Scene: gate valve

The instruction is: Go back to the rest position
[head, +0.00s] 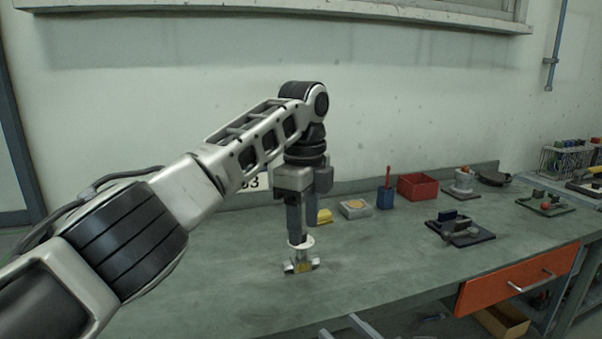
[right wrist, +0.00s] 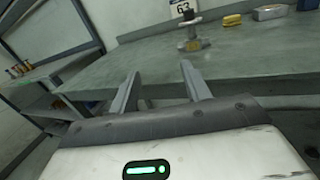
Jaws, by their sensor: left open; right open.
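The gate valve (head: 301,265) stands upright on the workbench, a metal body with a brass-coloured part and a pale round handwheel (head: 307,243) on top. It also shows in the right wrist view (right wrist: 193,45). My left gripper (head: 305,226) points down right above the handwheel. It is open, with one finger in front and the other partly hidden behind; I cannot tell whether a finger touches the wheel. My right gripper (right wrist: 159,73) is open and empty, below and in front of the bench edge, well apart from the valve.
The green-grey workbench (head: 215,285) carries a yellow block (head: 324,216), a tray (head: 354,209), a blue cup (head: 385,198), a red bin (head: 418,186) and a dark fixture (head: 460,230). An orange drawer (head: 515,278) hangs under its front edge. The bench around the valve is clear.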

